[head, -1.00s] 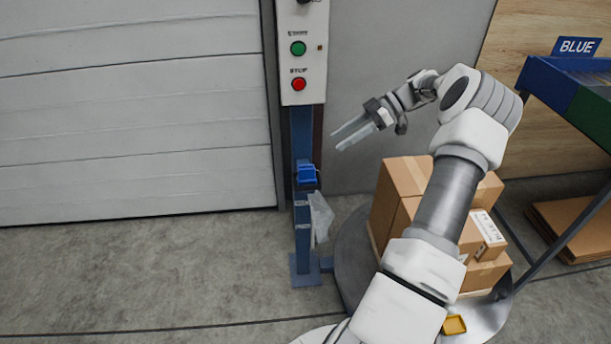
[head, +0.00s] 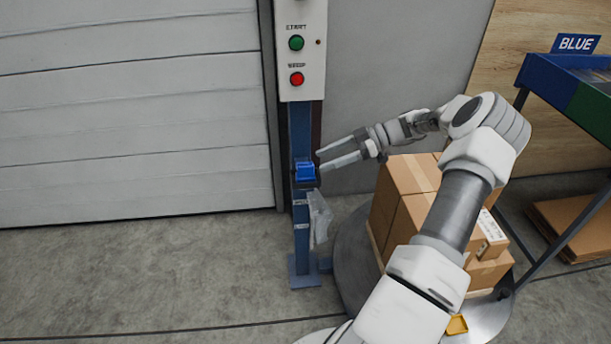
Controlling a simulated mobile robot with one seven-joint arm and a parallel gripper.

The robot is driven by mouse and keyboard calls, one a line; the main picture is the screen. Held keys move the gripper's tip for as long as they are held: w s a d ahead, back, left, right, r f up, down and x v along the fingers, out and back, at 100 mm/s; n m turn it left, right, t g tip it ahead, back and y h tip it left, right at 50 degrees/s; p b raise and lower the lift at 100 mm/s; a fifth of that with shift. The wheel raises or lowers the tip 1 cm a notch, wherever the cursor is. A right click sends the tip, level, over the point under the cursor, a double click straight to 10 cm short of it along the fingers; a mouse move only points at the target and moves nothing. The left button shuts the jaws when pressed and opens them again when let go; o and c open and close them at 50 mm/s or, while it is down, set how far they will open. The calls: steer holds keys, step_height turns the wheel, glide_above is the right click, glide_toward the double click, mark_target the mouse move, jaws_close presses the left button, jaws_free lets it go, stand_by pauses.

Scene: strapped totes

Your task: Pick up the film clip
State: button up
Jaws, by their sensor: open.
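A small blue block-like object (head: 306,171), which looks like the film clip, sits on a dark holder on the blue post below the button box. My gripper (head: 321,160) is open, with its two long pale fingers pointing left. In the picture its fingertips are just right of the blue clip and at about its height. Nothing is visible between the fingers. I cannot tell from this one view how far the tips are from the clip in depth.
The control box (head: 303,45) with green and red buttons is above. Clear film (head: 319,217) hangs lower on the blue post (head: 301,240). Stacked cartons (head: 405,190) stand on a round platform beneath my arm. A blue-labelled rack (head: 575,85) is at right. The floor at left is clear.

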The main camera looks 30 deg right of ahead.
mark_target(312, 163)
steer(key=shift+b+x, duration=0.75)
steer(key=shift+x, duration=2.45)
steer(key=shift+a+r, duration=0.1)
steer(key=shift+r, duration=0.05)
jaws_close()
